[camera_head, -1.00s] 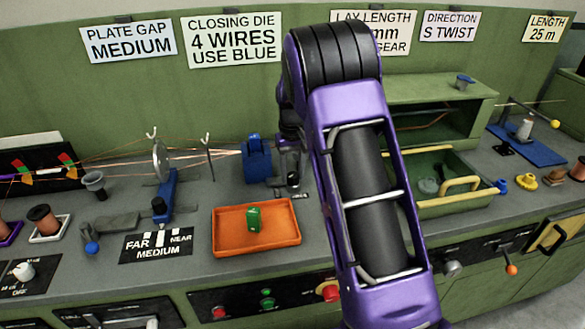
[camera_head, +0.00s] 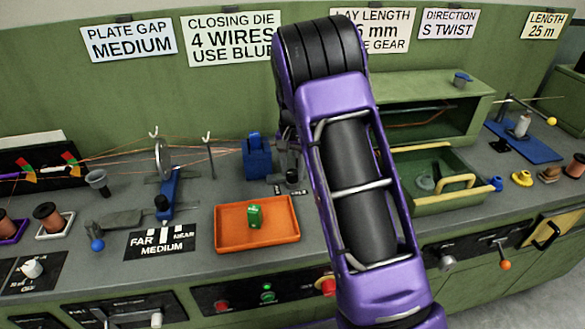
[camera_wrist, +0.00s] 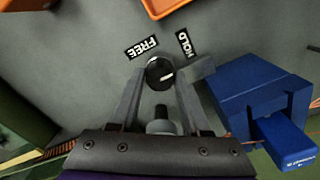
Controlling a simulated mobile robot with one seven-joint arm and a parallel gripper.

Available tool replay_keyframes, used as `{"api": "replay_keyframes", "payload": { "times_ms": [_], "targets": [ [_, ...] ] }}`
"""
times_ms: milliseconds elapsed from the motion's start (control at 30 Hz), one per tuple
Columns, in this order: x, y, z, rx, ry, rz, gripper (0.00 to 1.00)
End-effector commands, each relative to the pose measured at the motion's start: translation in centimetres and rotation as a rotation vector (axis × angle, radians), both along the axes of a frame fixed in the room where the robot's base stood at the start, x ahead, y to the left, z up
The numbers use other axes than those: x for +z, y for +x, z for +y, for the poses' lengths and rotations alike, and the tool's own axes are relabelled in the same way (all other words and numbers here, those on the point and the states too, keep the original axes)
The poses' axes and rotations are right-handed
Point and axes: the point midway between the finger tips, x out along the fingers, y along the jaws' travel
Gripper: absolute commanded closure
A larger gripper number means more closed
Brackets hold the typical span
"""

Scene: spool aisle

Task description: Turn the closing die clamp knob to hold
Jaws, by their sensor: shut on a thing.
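The closing die clamp knob (camera_wrist: 159,70) is a round black knob on the grey bench. In the wrist view my gripper (camera_wrist: 161,82) has its two grey fingers on either side of it, shut on it. The FREE label (camera_wrist: 141,47) lies above left of the knob and the HOLD label (camera_wrist: 186,44) above right. A faint light mark shows on the knob, but its exact pointing is too small to tell. The blue die block (camera_wrist: 252,92) is to the right; it also shows in the head view (camera_head: 257,160). My arm hides most of the gripper there.
An orange tray (camera_head: 230,239) with a green block (camera_head: 255,216) stands in front of the blue block. A green bin with a yellow handle (camera_head: 440,185) stands right of my arm. A sign (camera_head: 230,38) reads "CLOSING DIE 4 WIRES USE BLUE".

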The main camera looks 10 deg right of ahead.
Motion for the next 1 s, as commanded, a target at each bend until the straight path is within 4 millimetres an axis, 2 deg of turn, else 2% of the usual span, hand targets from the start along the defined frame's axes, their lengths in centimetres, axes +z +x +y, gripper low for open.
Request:
{"api": "replay_keyframes", "payload": {
  "times_ms": [533, 567, 700, 1000],
  "targets": [
    [0.05, 0.06, -0.02, -0.026, 0.000, -0.002, 1.00],
    [0.05, 0.06, -0.02, -0.026, 0.000, -0.002, 0.50],
    [0.04, 0.03, -0.02, -0.025, 0.000, -0.001, 0.25],
    [0.10, 0.02, 0.00, -0.024, -0.001, -0.001, 0.23]
  ]
}}
